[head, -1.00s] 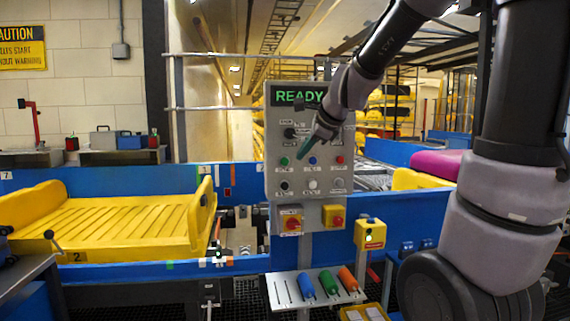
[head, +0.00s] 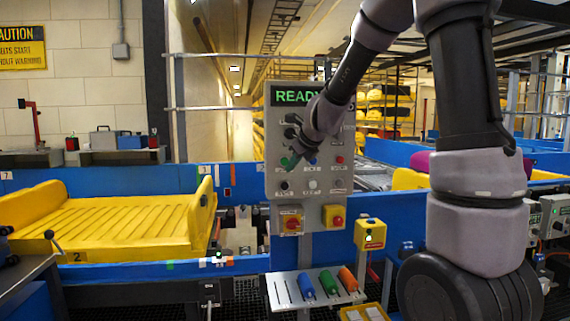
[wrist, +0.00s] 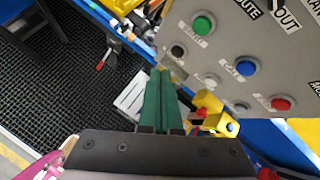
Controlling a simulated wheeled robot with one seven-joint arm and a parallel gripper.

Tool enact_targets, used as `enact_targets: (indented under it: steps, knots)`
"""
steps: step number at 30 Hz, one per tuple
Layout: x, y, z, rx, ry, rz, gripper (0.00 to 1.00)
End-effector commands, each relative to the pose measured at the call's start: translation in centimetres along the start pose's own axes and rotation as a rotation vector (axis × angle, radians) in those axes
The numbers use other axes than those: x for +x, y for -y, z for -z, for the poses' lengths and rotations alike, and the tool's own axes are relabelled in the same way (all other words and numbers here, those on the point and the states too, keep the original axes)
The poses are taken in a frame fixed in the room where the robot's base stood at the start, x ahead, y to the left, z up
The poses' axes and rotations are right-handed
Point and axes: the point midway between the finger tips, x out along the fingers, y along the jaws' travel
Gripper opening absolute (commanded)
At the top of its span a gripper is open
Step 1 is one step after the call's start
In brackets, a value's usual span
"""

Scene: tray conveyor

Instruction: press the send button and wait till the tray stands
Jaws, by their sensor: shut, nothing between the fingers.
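The grey control panel (head: 270,135) stands mid-view with a lit READY display, partly covered by my arm. A green button (wrist: 203,25) shows clearly in the wrist view, with a blue button (wrist: 246,66) and a red button (wrist: 283,103) in the same row. Their labels are too small to read surely. My gripper (head: 288,165) is shut and empty, its green fingers in front of the panel near the green button in the head view. It also shows in the wrist view (wrist: 160,73); contact with a button cannot be told. The yellow tray (head: 188,238), marked 2, sits on the left conveyor.
Red-knobbed yellow switches (head: 333,217) sit low on the panel. A shelf (head: 340,298) with blue, green and orange handles juts out below it. A yellow box (head: 370,233) stands to the right. A side bench (head: 30,275) is at lower left.

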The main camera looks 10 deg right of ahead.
Motion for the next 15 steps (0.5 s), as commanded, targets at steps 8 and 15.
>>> enact_targets:
  steps: [8,15]
  knots:
    - [2.7,1.9,-1.9,-0.001,0.0,0.0,0.0]
    - [4.7,3.4,-3.3,0.0,-0.001,0.0,0.0]
